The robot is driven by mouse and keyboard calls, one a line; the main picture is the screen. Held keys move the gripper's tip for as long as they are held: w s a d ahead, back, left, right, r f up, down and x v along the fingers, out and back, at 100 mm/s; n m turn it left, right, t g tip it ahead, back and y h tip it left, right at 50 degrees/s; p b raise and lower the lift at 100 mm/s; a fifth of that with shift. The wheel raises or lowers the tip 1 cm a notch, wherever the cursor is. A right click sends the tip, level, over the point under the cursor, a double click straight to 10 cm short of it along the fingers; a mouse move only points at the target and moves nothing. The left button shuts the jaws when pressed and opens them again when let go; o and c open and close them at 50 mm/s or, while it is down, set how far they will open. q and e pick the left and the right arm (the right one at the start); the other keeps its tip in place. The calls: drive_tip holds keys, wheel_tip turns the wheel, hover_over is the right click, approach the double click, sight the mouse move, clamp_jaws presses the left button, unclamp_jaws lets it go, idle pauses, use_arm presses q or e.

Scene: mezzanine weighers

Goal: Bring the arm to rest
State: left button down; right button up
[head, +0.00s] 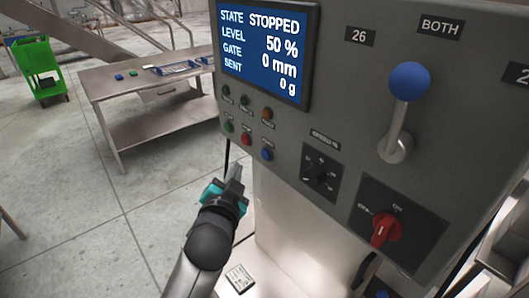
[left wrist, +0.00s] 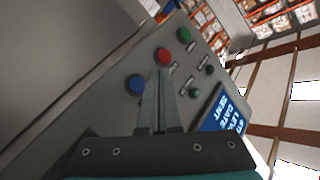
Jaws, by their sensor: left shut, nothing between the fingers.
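My left gripper (head: 234,178) reaches up from the bottom of the head view, below the row of push buttons on the grey control panel (head: 330,118). Its fingers are closed together with nothing between them. In the left wrist view the shut fingers (left wrist: 161,75) point toward the panel, with their tips appearing near the red button (left wrist: 162,57). A gap between fingertips and panel shows in the head view. The blue button (left wrist: 134,84) and green button (left wrist: 187,33) lie to either side. My right gripper is in neither view.
The panel carries a screen (head: 262,48) reading STOPPED, a blue-knobbed lever (head: 409,82), a black dial (head: 321,176) and a red switch (head: 384,229). A steel table (head: 160,122) and a green cart (head: 38,72) stand behind left. The floor (head: 80,200) at left is mostly open.

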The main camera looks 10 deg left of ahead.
use_arm(q)
drive_tip(key=shift+f, duration=0.1)
idle(0.4)
drive_tip(key=s+a+f+g+b, duration=0.1)
drive_tip(key=s+f+g+b, duration=0.25)
drive_tip(key=f, duration=1.05)
drive_tip(key=s+f+n+g+b, duration=0.1)
drive_tip(key=s+f+g+b, duration=0.2)
drive_tip(key=f, duration=1.1)
drive_tip(key=s+a+f+g+b, duration=0.1)
drive_tip(key=s+f+b, duration=0.3)
drive_tip(key=f, duration=1.1)
drive_tip(key=s+a+f+n+g+b, duration=0.1)
drive_tip(key=s+f+g+b, duration=0.1)
drive_tip(key=s+f, duration=0.7)
drive_tip(key=s+a+f+n+g+b, duration=0.1)
drive_tip(key=s+a+f+g+b, duration=0.1)
drive_tip(key=s+f, duration=0.8)
drive_tip(key=s+a+f+n+g+b, duration=0.1)
drive_tip(key=s+f, duration=0.3)
drive_tip(key=s, duration=0.5)
drive_tip(key=s+a+f+g+b, duration=0.1)
drive_tip(key=s+f+g+b, duration=0.2)
drive_tip(key=s+f, duration=0.2)
drive_tip(key=s, duration=0.3)
drive_tip(key=shift+s+a+n, duration=0.25)
drive_tip(key=shift+s+n, duration=0.1)
drive_tip(key=shift+n, duration=0.05)
